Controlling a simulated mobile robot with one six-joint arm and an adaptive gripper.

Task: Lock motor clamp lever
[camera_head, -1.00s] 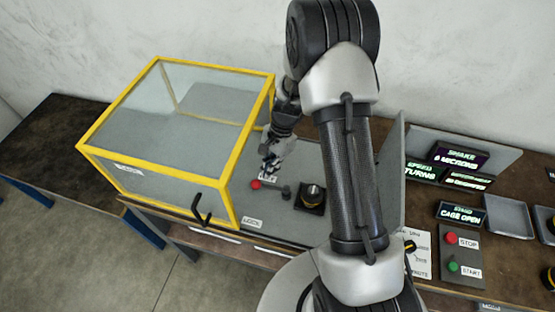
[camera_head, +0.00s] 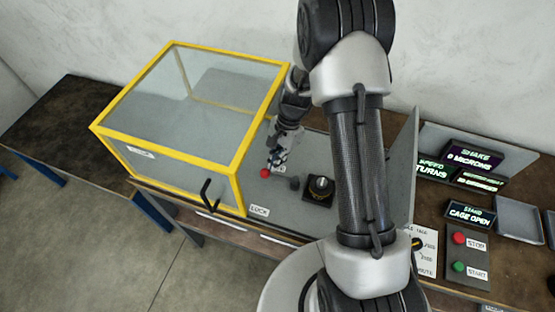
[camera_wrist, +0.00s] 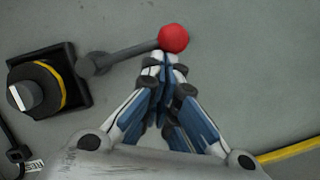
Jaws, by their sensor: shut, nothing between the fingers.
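The motor clamp lever is a thin grey bar (camera_wrist: 130,52) with a red ball knob (camera_wrist: 174,38) at its end. It runs from a grey pivot post (camera_wrist: 97,64) beside the motor mount (camera_wrist: 45,88), a black block with a yellow-ringed round motor. In the head view the red knob (camera_head: 265,173) is left of the pivot post (camera_head: 294,183). My gripper (camera_wrist: 165,60) is shut and empty, its fingertips just below the knob in the wrist view. I cannot tell whether they touch the lever. A label "LOCK" (camera_head: 259,211) lies near the plate's front edge.
A clear cage with a yellow frame (camera_head: 236,168) and black handle stands left of my gripper. A grey upright panel (camera_head: 402,165) stands to the right. Lit displays, one reading "CAGE OPEN" (camera_head: 470,213), and a STOP/START box (camera_head: 467,254) are farther right.

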